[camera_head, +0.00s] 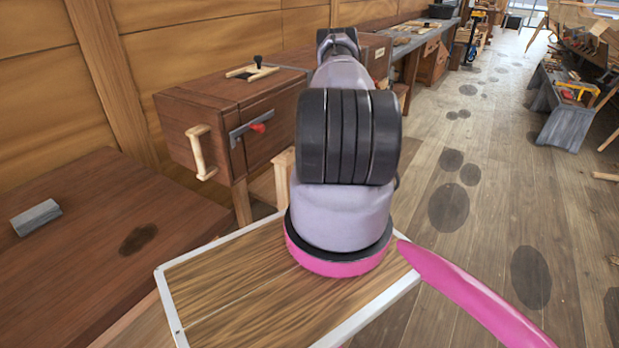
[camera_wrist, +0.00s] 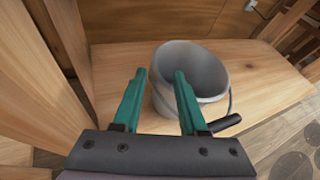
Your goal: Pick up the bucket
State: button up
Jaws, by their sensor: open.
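The grey bucket (camera_wrist: 208,70) stands upright on a light wooden board in the wrist view, with its open top facing me. Its thin wire handle hangs down on the right, with a dark grip (camera_wrist: 226,123) near the front. My gripper (camera_wrist: 160,74) is open, with two teal fingers. The left finger shows just left of the bucket, outside it. The right finger overlaps the bucket's opening, and the near left rim shows between the fingers. I cannot tell how deep the right finger reaches. In the head view the bucket and fingers do not show.
In the wrist view, wooden uprights (camera_wrist: 70,40) stand close on the left and a wooden panel rises behind the board (camera_wrist: 262,80). In the head view, a workbench with a vise (camera_head: 230,125) stands beyond, a brown bench top (camera_head: 90,240) lies left, and open floor (camera_head: 490,160) right.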

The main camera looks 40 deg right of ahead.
jog(key=x, duration=0.5)
jog(key=shift+a+f, duration=0.1)
jog(key=shift+f, duration=0.05)
jog(key=shift+c, duration=0.4)
grip_shut()
jog(key=shift+s+f, duration=0.15)
jog(key=shift+s, duration=0.05)
dwell(0.7)
